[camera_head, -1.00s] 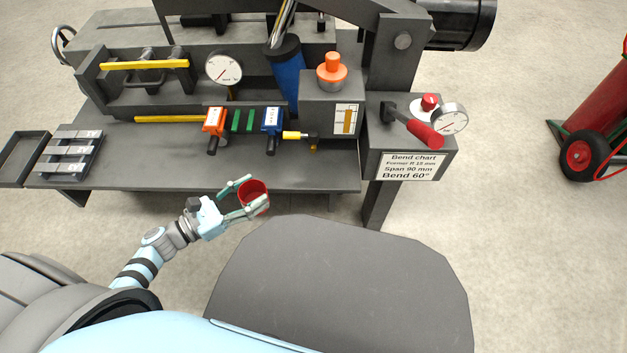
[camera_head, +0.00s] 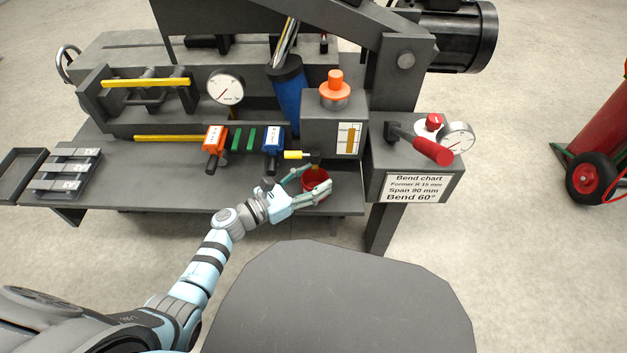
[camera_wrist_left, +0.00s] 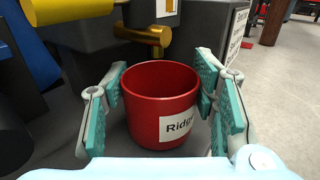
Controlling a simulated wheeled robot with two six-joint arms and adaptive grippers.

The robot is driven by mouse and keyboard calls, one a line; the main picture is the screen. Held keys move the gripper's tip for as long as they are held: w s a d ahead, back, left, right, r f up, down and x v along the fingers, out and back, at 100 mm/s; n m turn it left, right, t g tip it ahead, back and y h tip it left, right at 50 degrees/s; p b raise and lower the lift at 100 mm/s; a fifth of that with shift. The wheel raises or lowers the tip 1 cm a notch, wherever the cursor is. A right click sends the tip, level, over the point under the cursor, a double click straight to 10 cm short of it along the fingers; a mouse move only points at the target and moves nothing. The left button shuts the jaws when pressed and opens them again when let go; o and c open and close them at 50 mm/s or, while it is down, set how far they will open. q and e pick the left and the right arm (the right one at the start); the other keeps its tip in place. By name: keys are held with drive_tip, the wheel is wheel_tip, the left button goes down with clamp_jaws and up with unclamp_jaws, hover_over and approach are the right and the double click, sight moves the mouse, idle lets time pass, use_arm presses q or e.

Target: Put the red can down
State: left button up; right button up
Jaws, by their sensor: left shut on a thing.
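The red can (camera_head: 314,181) is an upright, open-topped cup shape at the front right of the dark grey bench (camera_head: 150,183). In the left wrist view the red can (camera_wrist_left: 160,108) carries a white label starting "Ridg". My left gripper (camera_head: 318,177) is shut on it, with teal finger pads (camera_wrist_left: 162,80) on both sides. The can is over or on the bench top near its front edge; I cannot tell whether its base touches. Its underside is hidden. My right gripper is not in view.
Close behind the can are a grey block with an orange knob (camera_head: 335,90) and a brass fitting (camera_wrist_left: 150,38). Orange (camera_head: 215,143) and blue (camera_head: 273,145) blocks stand to the left. A post with the bend chart (camera_head: 412,189) is at right.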

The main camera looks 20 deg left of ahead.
use_arm(q)
drive_tip(key=shift+f, duration=0.15)
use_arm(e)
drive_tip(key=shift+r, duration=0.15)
use_arm(q)
drive_tip(key=o, duration=0.9)
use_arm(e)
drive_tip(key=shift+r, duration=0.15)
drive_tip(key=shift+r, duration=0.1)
